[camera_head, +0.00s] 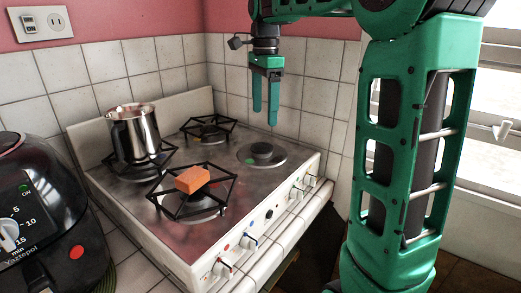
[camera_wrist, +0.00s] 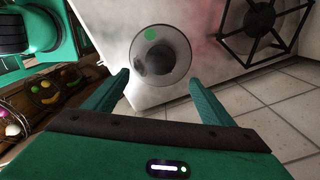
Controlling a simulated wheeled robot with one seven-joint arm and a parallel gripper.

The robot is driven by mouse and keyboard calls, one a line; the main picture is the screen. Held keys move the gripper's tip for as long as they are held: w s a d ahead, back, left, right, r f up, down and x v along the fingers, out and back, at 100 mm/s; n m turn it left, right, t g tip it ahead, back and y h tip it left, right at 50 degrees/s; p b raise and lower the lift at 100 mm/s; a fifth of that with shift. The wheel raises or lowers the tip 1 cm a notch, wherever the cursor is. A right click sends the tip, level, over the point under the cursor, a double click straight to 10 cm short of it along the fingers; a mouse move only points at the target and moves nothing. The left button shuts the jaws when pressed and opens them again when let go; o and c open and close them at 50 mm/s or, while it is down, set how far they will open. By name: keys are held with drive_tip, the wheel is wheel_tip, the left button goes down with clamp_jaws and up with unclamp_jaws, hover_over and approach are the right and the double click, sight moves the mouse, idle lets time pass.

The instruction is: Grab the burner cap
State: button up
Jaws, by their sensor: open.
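My gripper (camera_head: 265,118) hangs pointing down above and slightly beside the burner in the head view. In the wrist view its two fingers (camera_wrist: 159,84) are spread apart with nothing between them. The fingers are apart from the cap.
The white stove (camera_head: 215,235) has black grates on its other burners. A steel pot (camera_head: 135,135) stands on the left rear grate and an orange block (camera_head: 192,179) on the front one. A black air fryer (camera_head: 38,215) stands left. Tiled walls are close behind.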

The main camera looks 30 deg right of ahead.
hover_over(262, 147)
drive_tip(key=f, duration=0.5)
drive_tip(key=shift+w+d+f, duration=0.15)
drive_tip(key=shift+w+d, duration=0.05)
drive_tip(key=shift+w, duration=0.15)
drive_tip(key=shift+s+a+f, duration=0.1)
drive_tip(key=shift+f, duration=1.2)
drive_tip(key=shift+s+a+f, duration=0.1)
drive_tip(key=shift+f, duration=1.2)
drive_tip(key=c, duration=1.2)
